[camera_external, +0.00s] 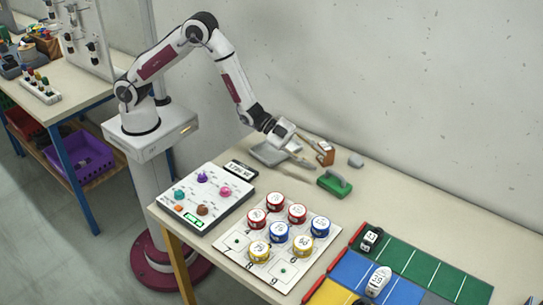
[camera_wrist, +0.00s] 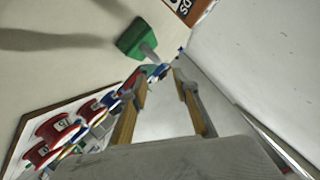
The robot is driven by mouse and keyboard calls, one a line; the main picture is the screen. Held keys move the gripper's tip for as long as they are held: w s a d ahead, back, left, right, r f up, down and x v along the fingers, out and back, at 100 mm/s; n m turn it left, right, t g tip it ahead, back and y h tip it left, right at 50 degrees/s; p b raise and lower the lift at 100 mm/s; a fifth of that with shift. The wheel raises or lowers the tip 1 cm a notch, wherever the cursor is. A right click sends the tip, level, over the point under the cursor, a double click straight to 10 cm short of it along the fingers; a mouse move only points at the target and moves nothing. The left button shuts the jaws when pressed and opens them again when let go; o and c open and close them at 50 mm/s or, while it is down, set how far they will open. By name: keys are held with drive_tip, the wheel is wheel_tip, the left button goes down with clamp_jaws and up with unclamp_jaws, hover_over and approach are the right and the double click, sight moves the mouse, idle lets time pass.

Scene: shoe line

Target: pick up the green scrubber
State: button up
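The green scrubber (camera_external: 334,184) lies on the table near its back edge, right of the middle, with a grey handle on top. It also shows in the wrist view (camera_wrist: 133,39) at upper centre, beyond the fingertips. My gripper (camera_external: 285,133) is above the back of the table, to the left of and higher than the scrubber, apart from it. In the wrist view my gripper (camera_wrist: 159,80) has its two tan-padded fingers spread, with nothing between them.
A grey tray-like object (camera_external: 262,154) and a brown box (camera_external: 325,154) lie near the back wall. A board with red, blue and yellow round pieces (camera_external: 238,242) and a control panel (camera_external: 232,205) are in front. Coloured lanes (camera_external: 430,268) lie right.

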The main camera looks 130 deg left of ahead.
sight(332, 172)
drive_tip(key=shift+x, duration=1.05)
drive_tip(key=shift+f, duration=0.1)
drive_tip(key=shift+w+f, duration=0.1)
drive_tip(key=shift+f+x, duration=0.25)
drive_tip(key=shift+x, duration=2.15)
drive_tip(key=shift+a+f, duration=0.1)
drive_tip(key=shift+a, duration=0.05)
clamp_jaws()
